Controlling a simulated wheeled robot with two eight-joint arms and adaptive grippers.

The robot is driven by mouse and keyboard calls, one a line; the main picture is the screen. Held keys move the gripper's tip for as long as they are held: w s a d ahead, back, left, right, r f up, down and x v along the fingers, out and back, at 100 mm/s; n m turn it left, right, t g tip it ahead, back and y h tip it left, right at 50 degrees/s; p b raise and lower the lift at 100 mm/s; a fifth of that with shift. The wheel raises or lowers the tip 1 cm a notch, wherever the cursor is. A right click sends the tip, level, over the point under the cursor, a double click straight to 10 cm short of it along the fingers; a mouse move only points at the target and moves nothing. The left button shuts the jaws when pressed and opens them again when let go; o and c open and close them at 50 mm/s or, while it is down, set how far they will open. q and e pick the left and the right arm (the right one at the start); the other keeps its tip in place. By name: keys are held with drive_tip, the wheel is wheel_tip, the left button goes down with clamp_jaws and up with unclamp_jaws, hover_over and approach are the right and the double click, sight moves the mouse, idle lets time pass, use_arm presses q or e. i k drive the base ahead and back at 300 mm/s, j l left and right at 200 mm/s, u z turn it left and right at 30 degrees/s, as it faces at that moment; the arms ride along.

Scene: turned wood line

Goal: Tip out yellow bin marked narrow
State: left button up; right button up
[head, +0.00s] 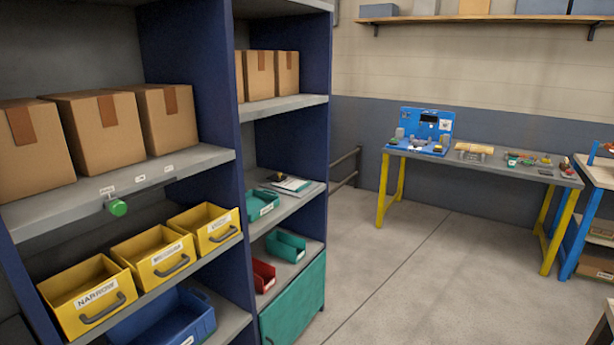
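The yellow bin marked narrow (88,297) stands upright on the middle shelf of the left rack, nearest in the row. It has a dark front handle and a white label reading NARROW. Its visible inside looks empty, though the bottom is partly hidden by the front wall. Two more yellow bins stand to its right: a middle bin (152,258) with a label I cannot read clearly, and a far bin (205,228) whose label is also unclear. Neither of my grippers shows in the head view.
Cardboard boxes (102,125) fill the shelf above, with a green knob (118,208) hanging under its edge. A blue bin (165,322) sits below the yellow bins. A workbench (480,165) stands at the back wall. The floor (400,270) between is clear.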

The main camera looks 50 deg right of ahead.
sight(79, 298)
drive_tip(key=i+l+z, duration=0.1)
drive_tip(key=l, duration=0.35)
drive_tip(key=i+l+z, duration=0.1)
drive_tip(key=l, duration=0.4)
drive_tip(key=i+l+z, duration=0.1)
drive_tip(key=l, duration=0.35)
drive_tip(key=i+l+z, duration=0.1)
drive_tip(key=i+l, duration=0.15)
drive_tip(key=l, duration=0.2)
drive_tip(key=i+l+z, duration=0.15)
drive_tip(key=l, duration=0.25)
drive_tip(key=i+l+z, duration=0.1)
drive_tip(key=i+l, duration=0.15)
drive_tip(key=l, duration=0.15)
drive_tip(key=i+l+z, duration=0.1)
drive_tip(key=l, duration=0.3)
drive_tip(key=i+l+z, duration=0.1)
drive_tip(key=i+l, duration=0.25)
drive_tip(key=u, duration=0.4)
drive_tip(key=j+u, duration=0.1)
drive_tip(key=u, duration=0.3)
drive_tip(key=k+j+u, duration=0.1)
drive_tip(key=u, duration=0.3)
drive_tip(key=j+u, duration=0.1)
drive_tip(key=u, duration=0.7)
